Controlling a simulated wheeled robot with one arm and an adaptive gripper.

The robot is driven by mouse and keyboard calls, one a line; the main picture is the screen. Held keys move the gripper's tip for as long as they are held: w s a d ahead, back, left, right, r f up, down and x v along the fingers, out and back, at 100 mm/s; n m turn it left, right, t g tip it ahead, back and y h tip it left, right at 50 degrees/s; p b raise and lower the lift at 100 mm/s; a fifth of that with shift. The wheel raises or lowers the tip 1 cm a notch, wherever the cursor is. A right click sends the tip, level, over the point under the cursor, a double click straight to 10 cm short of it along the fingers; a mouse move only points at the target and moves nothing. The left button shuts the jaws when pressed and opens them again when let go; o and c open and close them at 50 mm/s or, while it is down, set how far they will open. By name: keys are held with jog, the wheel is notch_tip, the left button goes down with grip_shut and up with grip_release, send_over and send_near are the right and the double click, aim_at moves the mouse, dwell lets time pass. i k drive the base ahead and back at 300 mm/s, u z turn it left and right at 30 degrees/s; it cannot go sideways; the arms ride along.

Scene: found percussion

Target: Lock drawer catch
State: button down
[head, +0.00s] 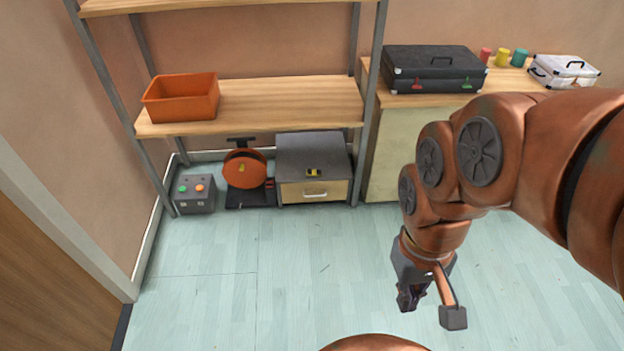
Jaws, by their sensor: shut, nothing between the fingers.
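A grey drawer box (313,150) stands on the floor under the shelf. It has a pale wooden drawer front (333,190) with a light handle (314,196). A small yellow and black catch (313,172) sits at the upper front edge, above the handle. It is too small to tell its setting. The drawer front looks about flush with the box. My gripper (408,302) hangs over the open floor, right of and nearer than the drawer box, well apart from it. It is shut and empty, pointing down.
A grey button box (195,195) and an orange round device (244,168) stand left of the drawer box. A shelf post (362,150) and cabinet (400,165) are at its right. The shelf (270,105) overhangs it. The floor (270,270) in front is clear.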

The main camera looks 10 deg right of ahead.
aim_at(309, 173)
jog(key=u, duration=0.4)
jog(key=i, duration=1.1)
jog(key=u, duration=0.25)
